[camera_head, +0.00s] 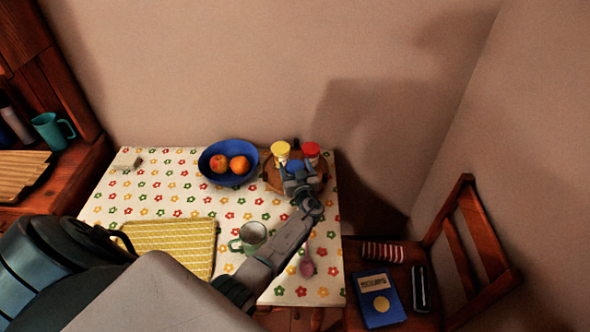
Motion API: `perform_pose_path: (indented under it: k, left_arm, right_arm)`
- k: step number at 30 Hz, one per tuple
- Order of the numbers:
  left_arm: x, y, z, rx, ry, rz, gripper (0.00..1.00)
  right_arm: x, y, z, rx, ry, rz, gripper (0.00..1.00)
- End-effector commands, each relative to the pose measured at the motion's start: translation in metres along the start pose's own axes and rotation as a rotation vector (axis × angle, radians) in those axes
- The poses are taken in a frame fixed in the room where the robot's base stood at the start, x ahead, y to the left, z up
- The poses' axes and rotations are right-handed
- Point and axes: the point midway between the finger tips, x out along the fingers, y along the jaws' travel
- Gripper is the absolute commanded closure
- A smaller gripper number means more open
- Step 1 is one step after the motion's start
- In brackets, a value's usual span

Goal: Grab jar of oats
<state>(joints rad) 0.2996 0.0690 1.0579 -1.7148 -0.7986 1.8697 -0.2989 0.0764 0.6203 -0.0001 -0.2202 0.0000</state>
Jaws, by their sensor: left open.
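My right gripper is not in view.
A blue bowl (215,173) with two orange-red fruits stands left of the tray. A green-rimmed mug (252,234), a yellow patterned mat (172,247) and a pink spoon (307,268) lie nearer. A wooden chair (466,245) stands right, the wall (230,70) behind.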

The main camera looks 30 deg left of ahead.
Motion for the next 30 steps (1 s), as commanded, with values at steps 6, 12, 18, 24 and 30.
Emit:
perform_pose_path:
  k: [6,12,18,24,30]
  left_arm:
    - [0.019,0.000,-0.001,0.001,0.000,0.000,0.29]
    - [0.021,0.000,0.001,0.001,0.000,0.000,0.29]
    - [0.021,0.000,0.001,0.001,0.000,0.000,0.52]
    - [0.021,0.000,0.000,0.000,0.001,0.000,0.72]
    - [0.021,0.000,-0.001,-0.001,0.001,0.000,0.72]
  right_arm:
    - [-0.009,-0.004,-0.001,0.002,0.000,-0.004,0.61]
    - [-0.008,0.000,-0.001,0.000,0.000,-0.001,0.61]
    - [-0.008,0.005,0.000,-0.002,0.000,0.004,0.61]
    - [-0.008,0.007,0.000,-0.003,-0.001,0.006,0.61]
    - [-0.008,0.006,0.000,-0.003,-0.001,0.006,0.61]
